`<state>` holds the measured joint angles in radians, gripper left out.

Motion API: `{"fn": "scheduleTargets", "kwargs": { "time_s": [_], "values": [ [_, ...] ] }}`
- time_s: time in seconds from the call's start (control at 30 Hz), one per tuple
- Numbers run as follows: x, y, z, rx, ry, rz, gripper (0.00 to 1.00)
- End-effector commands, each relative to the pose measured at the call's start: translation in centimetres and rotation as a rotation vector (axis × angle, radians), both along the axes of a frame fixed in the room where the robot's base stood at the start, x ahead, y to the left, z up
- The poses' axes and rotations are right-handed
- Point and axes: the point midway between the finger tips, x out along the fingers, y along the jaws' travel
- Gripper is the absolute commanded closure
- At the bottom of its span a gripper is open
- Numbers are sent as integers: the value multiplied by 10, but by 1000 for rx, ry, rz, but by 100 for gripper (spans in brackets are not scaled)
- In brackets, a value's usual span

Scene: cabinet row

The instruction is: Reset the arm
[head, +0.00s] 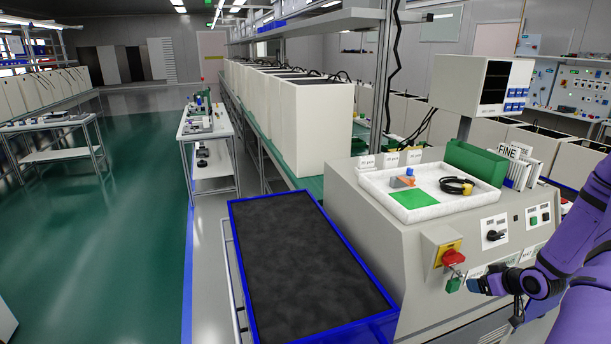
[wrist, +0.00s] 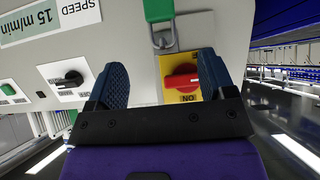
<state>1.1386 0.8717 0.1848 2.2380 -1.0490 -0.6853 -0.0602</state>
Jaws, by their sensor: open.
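My gripper (head: 474,286) is at the right of the head view, in front of the machine's control panel. In the wrist view my gripper (wrist: 163,78) has its two dark blue fingers wide apart, with nothing held between them. A red rotary switch (head: 453,258) on a yellow plate is on the panel's left corner. In the wrist view this red switch (wrist: 182,79) shows between the fingers, nearer the right one. A green padlock (head: 453,285) with a metal shackle hangs below the switch. The padlock (wrist: 160,9) is at the top of the wrist view, apart from the fingers.
A black selector knob (wrist: 72,79) is left of the fingers in the wrist view. A white tray (head: 373,185) sits on the machine. A blue-framed cart with a dark top (head: 300,260) stands left of the machine. Green floor (head: 120,230) is clear farther left.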

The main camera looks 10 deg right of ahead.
Motion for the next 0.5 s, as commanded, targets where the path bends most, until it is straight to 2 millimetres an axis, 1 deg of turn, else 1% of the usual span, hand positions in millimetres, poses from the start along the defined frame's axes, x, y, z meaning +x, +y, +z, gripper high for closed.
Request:
{"fn": "scheduleTargets", "kwargs": {
  "time_s": [0.07, 0.17, 0.27, 0.37, 0.5],
  "values": [
    [3, 0, 6, -12, 8, 2, 24],
    [10, 2, 22, -45, 38, 4, 24],
    [21, 6, 48, -96, 83, 3, 24],
    [31, 12, 78, -150, 133, -7, 24],
    [42, 27, 122, -216, 188, -28, 24]
  ]
}}
